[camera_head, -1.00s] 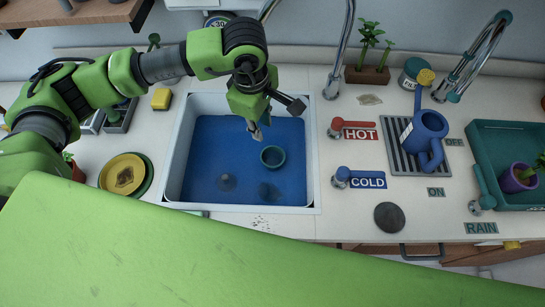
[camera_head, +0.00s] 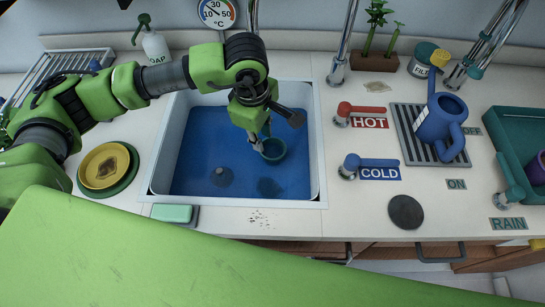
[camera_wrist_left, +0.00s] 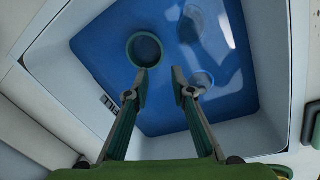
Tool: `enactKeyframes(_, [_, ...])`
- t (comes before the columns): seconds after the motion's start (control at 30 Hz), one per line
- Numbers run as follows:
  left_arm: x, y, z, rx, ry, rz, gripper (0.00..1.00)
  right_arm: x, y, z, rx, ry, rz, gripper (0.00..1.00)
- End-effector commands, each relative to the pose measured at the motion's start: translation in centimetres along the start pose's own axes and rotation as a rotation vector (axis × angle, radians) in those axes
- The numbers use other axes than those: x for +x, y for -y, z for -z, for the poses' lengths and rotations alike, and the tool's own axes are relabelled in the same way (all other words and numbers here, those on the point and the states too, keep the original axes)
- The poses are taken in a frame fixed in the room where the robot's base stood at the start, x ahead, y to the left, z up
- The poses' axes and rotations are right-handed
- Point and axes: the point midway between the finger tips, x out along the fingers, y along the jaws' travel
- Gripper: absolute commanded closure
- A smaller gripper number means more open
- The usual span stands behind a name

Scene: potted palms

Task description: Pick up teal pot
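The teal pot (camera_head: 275,153) is small, round and open at the top. It is in the blue-bottomed sink (camera_head: 210,120), right of the sink's middle. My left gripper (camera_head: 261,143) points down into the sink and overlaps the pot's upper left edge in the head view. In the left wrist view, the gripper (camera_wrist_left: 160,73) is open with nothing between its fingers. The pot (camera_wrist_left: 145,48) shows there just past the left fingertip; I cannot tell whether they touch. My right gripper is not in view.
The sink's pale walls (camera_head: 320,150) surround the gripper. The HOT tap (camera_head: 360,109) and COLD tap (camera_head: 370,163) stand right of the sink, with a blue watering can (camera_head: 440,120) beyond. Yellow and green plates (camera_head: 104,166) lie left. A soap bar (camera_head: 171,213) sits at the front rim.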

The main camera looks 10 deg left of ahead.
Motion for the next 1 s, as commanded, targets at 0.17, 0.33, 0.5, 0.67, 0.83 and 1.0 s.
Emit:
enactKeyframes(0.17, [4.1,0.2,0.0,-0.001,-0.001,0.004,0.77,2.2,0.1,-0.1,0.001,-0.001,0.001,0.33])
enactKeyframes(0.33, [6.9,0.1,0.0,0.0,0.0,0.002,0.77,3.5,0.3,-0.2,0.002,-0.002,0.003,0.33])
enactKeyframes(0.5, [7.7,0.1,0.0,0.0,-0.001,0.002,0.77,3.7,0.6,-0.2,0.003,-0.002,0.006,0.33])
enactKeyframes(0.67, [9.9,0.4,-0.2,0.0,0.0,0.004,0.77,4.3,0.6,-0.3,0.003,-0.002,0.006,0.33])
enactKeyframes(0.83, [12.3,0.4,-0.1,-0.001,-0.001,0.001,0.77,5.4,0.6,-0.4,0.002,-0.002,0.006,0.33])
enactKeyframes(1.0, [12.3,0.3,-0.1,0.0,-0.001,0.001,0.77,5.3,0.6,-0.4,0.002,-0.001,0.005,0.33])
